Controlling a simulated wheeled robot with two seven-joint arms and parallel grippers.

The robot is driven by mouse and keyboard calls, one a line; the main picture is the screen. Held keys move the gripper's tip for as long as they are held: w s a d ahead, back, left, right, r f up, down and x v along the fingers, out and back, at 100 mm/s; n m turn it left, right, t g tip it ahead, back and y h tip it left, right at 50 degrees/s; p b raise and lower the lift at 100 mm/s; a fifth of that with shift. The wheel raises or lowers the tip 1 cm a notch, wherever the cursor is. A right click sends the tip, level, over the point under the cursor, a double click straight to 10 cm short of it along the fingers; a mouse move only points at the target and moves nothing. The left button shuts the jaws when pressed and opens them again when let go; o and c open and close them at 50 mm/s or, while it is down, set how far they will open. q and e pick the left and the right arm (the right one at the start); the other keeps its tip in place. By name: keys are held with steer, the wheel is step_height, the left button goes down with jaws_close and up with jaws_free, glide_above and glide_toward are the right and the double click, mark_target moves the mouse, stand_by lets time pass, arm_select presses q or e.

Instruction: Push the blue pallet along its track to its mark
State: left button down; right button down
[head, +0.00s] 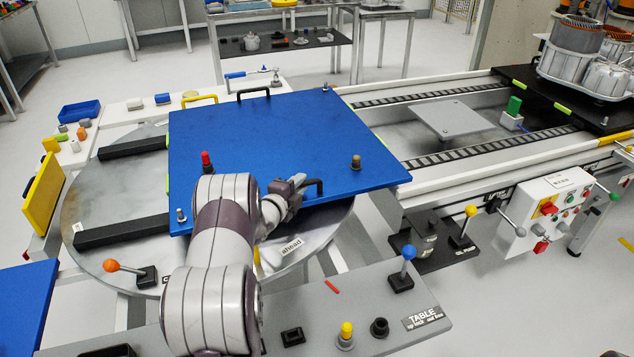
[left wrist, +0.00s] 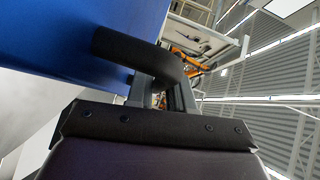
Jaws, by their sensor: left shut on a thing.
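The blue pallet (head: 270,140) is a large flat plate lying over the round grey turntable (head: 90,205) and reaching right to the start of the roller track (head: 440,95). It has a black handle on its near edge and another on its far edge (head: 253,92). My left gripper (head: 296,192) is at the near handle (head: 314,187) and shut on it. In the left wrist view the black handle (left wrist: 135,52) passes between the fingers, beside the pallet's blue surface (left wrist: 110,20). I see no mark clearly. My right gripper is not in view.
A black pallet (head: 560,95) with metal stator housings (head: 575,50) stands at the track's far right. Lever knobs stand on the near panel (head: 320,300). A control box (head: 555,208) hangs at right.

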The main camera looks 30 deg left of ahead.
arm_select(q)
steer(key=s+a, duration=0.3)
steer(key=s+a+b, duration=0.1)
steer(key=s+a, duration=0.2)
steer(key=s, duration=0.1)
steer(key=s+a, duration=0.3)
steer(key=shift+s+a, duration=0.1)
steer(key=shift+s, duration=0.3)
steer(key=c, duration=1.1)
jaws_free()
steer(key=s+r, duration=0.1)
steer(key=s, duration=1.1)
steer(key=shift+s+d+r+b, duration=0.25)
steer(key=shift+d+r+b, duration=0.1)
steer(key=shift+d+r, duration=0.1)
